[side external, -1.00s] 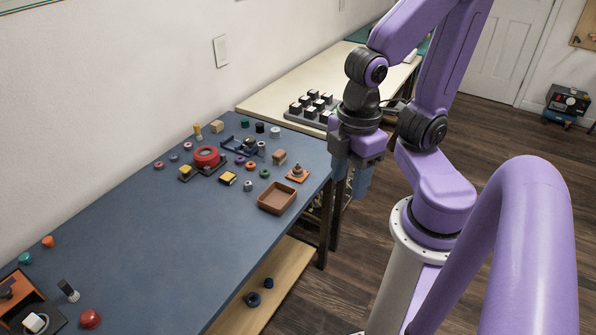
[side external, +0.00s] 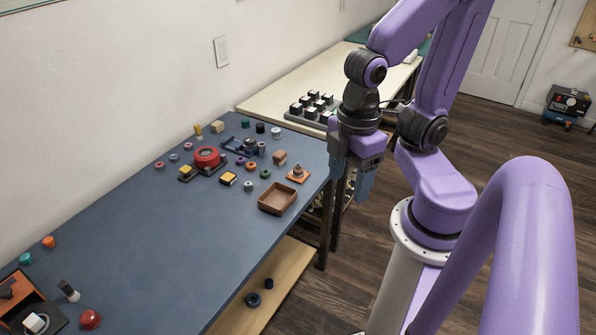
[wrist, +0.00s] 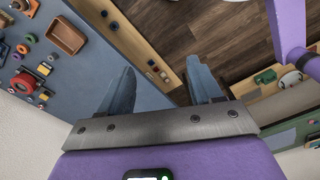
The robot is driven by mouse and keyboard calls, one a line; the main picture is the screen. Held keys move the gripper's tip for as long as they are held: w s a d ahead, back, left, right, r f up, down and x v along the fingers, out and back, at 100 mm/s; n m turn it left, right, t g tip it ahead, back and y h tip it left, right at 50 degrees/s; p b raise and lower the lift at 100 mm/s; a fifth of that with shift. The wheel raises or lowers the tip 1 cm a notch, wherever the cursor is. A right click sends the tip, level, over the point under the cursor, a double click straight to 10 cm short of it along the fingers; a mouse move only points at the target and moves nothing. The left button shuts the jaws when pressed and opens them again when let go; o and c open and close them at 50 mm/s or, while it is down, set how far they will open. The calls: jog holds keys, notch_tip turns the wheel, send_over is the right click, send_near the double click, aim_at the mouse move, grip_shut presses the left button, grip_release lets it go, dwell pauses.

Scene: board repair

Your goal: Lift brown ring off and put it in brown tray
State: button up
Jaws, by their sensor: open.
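The brown tray (side external: 262,205), an open square box, sits empty near the right edge of the blue table; it also shows at upper left in the wrist view (wrist: 66,37). Behind it, an orange square base (side external: 305,178) carries a small post with a brownish ring (side external: 297,172) around it. The stack is too small to tell its layers apart; part of it shows at the top left corner of the wrist view (wrist: 24,7). My gripper (side external: 351,176) is open and empty, beyond the table's right edge and apart from both. Its fingers (wrist: 160,72) are spread.
A brown block (side external: 279,157), coloured rings, yellow-topped blocks and a red ring (side external: 206,156) on a dark fixture crowd the table behind the tray. A pale bench (side external: 270,98) with a dark rack stands behind. Dark blue rings (side external: 253,299) lie on the lower shelf. The table's middle is clear.

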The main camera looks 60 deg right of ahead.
jog(key=w+a+f+m+y, duration=0.1)
jog(key=w+a+m+y, duration=0.3)
jog(key=w+a+m, duration=0.45)
jog(key=w+d+f+m+t, duration=0.1)
jog(key=w+d+m+t, duration=0.1)
jog(key=w, duration=0.6)
jog(key=w+d+f+m+t, duration=0.1)
jog(key=w+d+m+t, duration=0.15)
jog(key=w, duration=0.45)
jog(key=m+g+h, duration=0.3)
jog(key=m+h, duration=0.6)
jog(key=m, duration=0.4)
send_over(298, 167)
jog(key=a, duration=0.2)
jog(key=shift+s+f, duration=0.15)
jog(key=shift+f, duration=4.7)
jog(key=shift+s+f, duration=0.1)
jog(key=shift+f, duration=4.7)
jog(key=shift+x, duration=2.55)
